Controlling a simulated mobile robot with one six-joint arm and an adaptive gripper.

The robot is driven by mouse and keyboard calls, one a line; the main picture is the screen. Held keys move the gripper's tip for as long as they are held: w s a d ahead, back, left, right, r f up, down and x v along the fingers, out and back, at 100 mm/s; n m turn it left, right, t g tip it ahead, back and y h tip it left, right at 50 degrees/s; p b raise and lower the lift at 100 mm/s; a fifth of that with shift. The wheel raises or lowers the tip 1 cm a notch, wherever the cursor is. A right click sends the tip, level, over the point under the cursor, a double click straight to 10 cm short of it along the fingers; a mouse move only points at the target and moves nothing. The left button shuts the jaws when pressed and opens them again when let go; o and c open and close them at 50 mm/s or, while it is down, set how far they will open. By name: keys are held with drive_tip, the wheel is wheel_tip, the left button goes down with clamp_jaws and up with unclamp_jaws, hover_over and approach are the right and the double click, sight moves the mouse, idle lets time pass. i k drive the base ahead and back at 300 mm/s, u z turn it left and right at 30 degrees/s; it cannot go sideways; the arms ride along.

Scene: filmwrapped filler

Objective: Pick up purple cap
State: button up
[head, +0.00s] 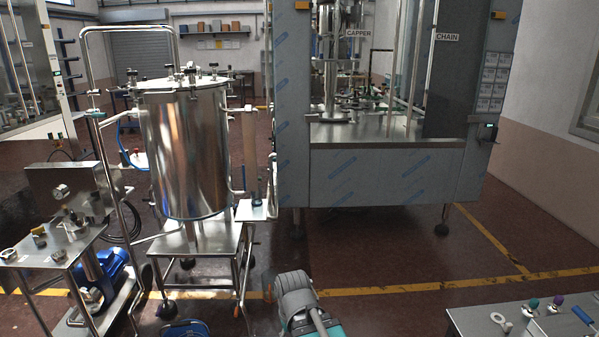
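A small purple cap (557,300) stands on the metal table (480,315) at the bottom right of the head view. It appears to sit on top of a small metal piece. Part of my arm rises from the bottom middle of the head view. My gripper is not seen in this view, so its state and its distance from the cap are hidden.
A steel tank (188,150) on a wheeled frame stands left. The capper machine (385,175) stands behind. The floor between the machine and table is clear.

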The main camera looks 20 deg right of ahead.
sight(558, 301)
drive_tip(key=z, duration=0.3)
drive_tip(key=i, duration=0.55)
drive_tip(key=z, duration=0.75)
drive_tip(key=i, duration=0.65)
drive_tip(key=z, duration=0.3)
drive_tip(key=k, duration=0.9)
drive_tip(key=z, duration=0.15)
drive_tip(key=i, duration=0.65)
